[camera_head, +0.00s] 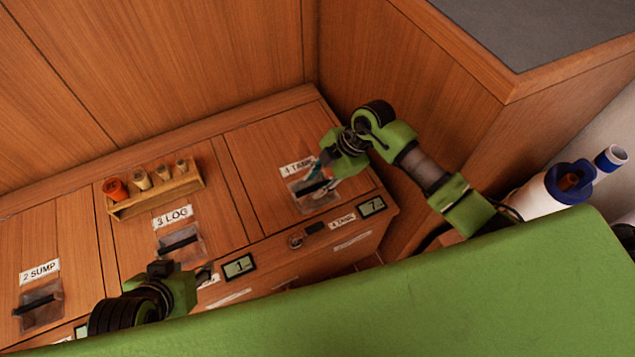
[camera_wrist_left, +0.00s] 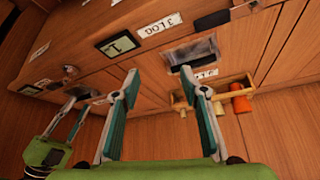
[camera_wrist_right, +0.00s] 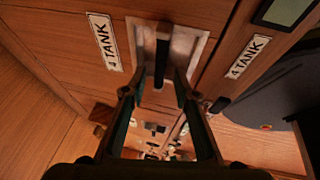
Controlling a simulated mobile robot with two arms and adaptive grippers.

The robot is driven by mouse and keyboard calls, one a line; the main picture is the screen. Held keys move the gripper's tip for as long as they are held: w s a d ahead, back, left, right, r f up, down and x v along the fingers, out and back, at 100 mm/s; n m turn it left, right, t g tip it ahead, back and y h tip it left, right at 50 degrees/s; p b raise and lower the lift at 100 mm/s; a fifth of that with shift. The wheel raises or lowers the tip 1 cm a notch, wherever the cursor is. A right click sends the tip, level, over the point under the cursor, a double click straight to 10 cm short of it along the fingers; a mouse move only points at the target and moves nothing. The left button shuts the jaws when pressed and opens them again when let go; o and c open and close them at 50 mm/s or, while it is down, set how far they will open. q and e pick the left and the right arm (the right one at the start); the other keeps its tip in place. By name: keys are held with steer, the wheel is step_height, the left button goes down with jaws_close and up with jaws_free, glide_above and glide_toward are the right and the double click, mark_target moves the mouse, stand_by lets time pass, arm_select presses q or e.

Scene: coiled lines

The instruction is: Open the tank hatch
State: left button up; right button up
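The tank hatch (camera_head: 262,150) is a wooden lid at the right end of the bench, labelled 4 TANK; it looks flush with the bench top. Its black bar handle (camera_wrist_right: 162,58) sits in a pale metal recess. My right gripper (camera_head: 318,180) is over this recess. In the right wrist view its fingers (camera_wrist_right: 158,85) are apart, one on each side of the handle's lower end; contact is not clear. My left gripper (camera_head: 205,273) is near the front edge by the 3 LOG lid, with its fingers (camera_wrist_left: 163,80) apart and empty.
A wooden rack (camera_head: 158,195) with several corked tubes stands on the 3 LOG lid (camera_head: 215,190). The 2 SUMP lid (camera_head: 40,270) is at far left. A tall wooden panel (camera_head: 430,70) rises behind my right arm. A white and blue container (camera_head: 548,190) stands at right.

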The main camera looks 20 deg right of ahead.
steer(key=shift+a+f+b, duration=0.2)
steer(key=shift+f+b, duration=0.2)
steer(key=shift+f, duration=0.25)
arm_select(q)
steer(key=w+d+r+t, duration=0.2)
steer(key=w+r+t, duration=0.1)
steer(key=w, duration=0.3)
steer(key=shift+w+d+h, duration=0.2)
steer(key=shift+d+h, duration=0.15)
steer(key=shift+h, duration=0.05)
arm_select(e)
steer(key=shift+w, duration=0.1)
jaws_close()
